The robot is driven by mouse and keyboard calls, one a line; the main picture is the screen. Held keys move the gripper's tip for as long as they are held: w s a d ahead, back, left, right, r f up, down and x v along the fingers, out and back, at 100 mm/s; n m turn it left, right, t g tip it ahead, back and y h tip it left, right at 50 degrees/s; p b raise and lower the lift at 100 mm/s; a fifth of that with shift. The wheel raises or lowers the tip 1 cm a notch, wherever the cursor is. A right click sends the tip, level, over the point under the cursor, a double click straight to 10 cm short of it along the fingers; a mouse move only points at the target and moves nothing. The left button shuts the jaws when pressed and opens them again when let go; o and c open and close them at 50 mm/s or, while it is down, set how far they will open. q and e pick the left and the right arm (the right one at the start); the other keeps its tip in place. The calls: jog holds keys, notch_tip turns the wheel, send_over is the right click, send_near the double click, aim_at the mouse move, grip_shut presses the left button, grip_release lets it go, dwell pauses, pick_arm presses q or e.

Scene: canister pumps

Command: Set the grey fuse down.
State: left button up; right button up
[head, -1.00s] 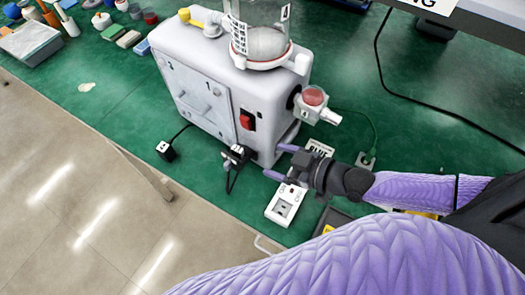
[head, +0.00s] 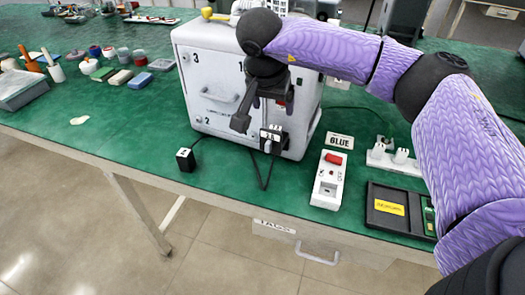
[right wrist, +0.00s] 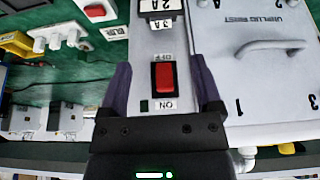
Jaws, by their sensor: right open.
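The white pump housing (head: 215,75) stands on the green bench, with a numbered front door and handle. My right gripper (head: 262,108) is open and empty in front of its right side. In the right wrist view its fingers (right wrist: 162,82) sit on either side of the red rocker switch (right wrist: 163,76), apart from it as far as I can tell. I cannot make out for sure which piece is the grey fuse. My left gripper is out of view.
A white switch box (head: 328,188) with a red rocker stands right of the pump, beside the GLUE label (head: 340,141). Further right are a white socket strip (head: 393,162) and a black tray (head: 383,226). A black plug (head: 185,160) lies near the front edge.

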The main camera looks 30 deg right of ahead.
aim_at(276, 128)
jog(key=b+x, duration=0.3)
jog(key=x, duration=0.5)
jog(key=shift+a+f, duration=0.1)
jog(key=shift+f, duration=0.15)
jog(key=shift+w+f, duration=0.15)
jog(key=shift+f, duration=0.1)
jog(key=shift+r, duration=0.15)
jog(key=shift+c, duration=0.8)
grip_shut()
